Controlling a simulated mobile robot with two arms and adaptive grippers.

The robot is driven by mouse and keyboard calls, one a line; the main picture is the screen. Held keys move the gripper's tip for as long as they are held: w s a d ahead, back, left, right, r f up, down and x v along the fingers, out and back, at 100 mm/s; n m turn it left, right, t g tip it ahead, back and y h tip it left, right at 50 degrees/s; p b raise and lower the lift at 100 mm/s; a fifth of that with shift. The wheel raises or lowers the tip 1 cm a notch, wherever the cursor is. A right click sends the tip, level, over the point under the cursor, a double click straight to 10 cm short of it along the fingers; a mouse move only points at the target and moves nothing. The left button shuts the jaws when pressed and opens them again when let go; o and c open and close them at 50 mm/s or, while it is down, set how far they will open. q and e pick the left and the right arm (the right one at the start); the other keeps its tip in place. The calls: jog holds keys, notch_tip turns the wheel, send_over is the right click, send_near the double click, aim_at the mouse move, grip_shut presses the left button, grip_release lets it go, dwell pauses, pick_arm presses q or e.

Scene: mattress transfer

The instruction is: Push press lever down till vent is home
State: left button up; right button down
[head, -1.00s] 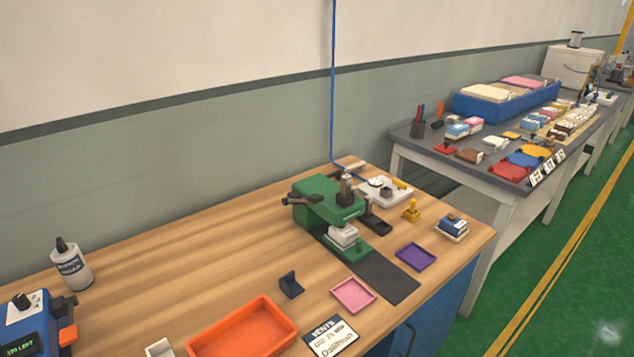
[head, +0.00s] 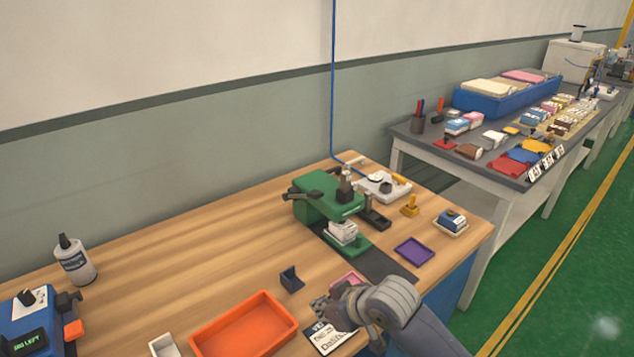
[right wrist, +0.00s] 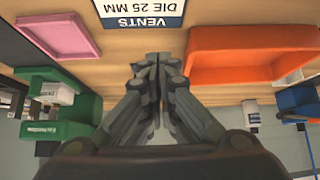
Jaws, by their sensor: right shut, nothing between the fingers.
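The green press (head: 318,205) stands on the wooden bench, with a dark lever (head: 298,194) sticking out to its left. A white block (head: 343,232) sits under the press head; whether a vent is in it is too small to tell. My right gripper (head: 322,308) is shut and empty, low in front of the press and apart from it, by the pink tray and the VENTS card. In the right wrist view its closed fingers (right wrist: 152,60) show between the pink tray and the orange tray, with the green press (right wrist: 55,108) at the left. My left gripper is out of view.
An orange tray (head: 245,325), a partly covered pink tray (head: 348,279), a small dark bracket (head: 291,279) and a purple tray (head: 413,250) lie around the front of the bench. A bottle (head: 75,262) stands at the left.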

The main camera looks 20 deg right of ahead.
jog(key=w+d+r+t, duration=0.1)
jog(key=w+d+r, duration=0.2)
jog(key=w+r, duration=0.3)
jog(key=w+d+r+t, duration=0.1)
jog(key=w+d+r, duration=0.2)
jog(key=w+r, duration=0.3)
jog(key=w+d+r+m+t, duration=0.1)
jog(key=w+r, duration=0.5)
jog(key=r, duration=0.6)
jog(key=d+t, duration=0.1)
jog(key=d, duration=0.1)
jog(key=shift+w+d+y, duration=0.15)
jog(key=shift+d+y, duration=0.15)
jog(key=shift+y, duration=0.1)
jog(key=p, duration=0.2)
send_over(317, 193)
jog(key=f, duration=0.4)
jog(key=shift+w+a+f, duration=0.15)
jog(key=shift+w+f, duration=0.1)
jog(key=shift+f, duration=0.05)
jog(key=f+p, duration=0.1)
jog(key=f, duration=0.2)
jog(key=shift+s+f, duration=0.1)
jog(key=shift+s, duration=0.1)
jog(key=shift+s+d+f+p, duration=0.2)
jog(key=shift+f+p, duration=0.1)
jog(key=shift+f, duration=0.2)
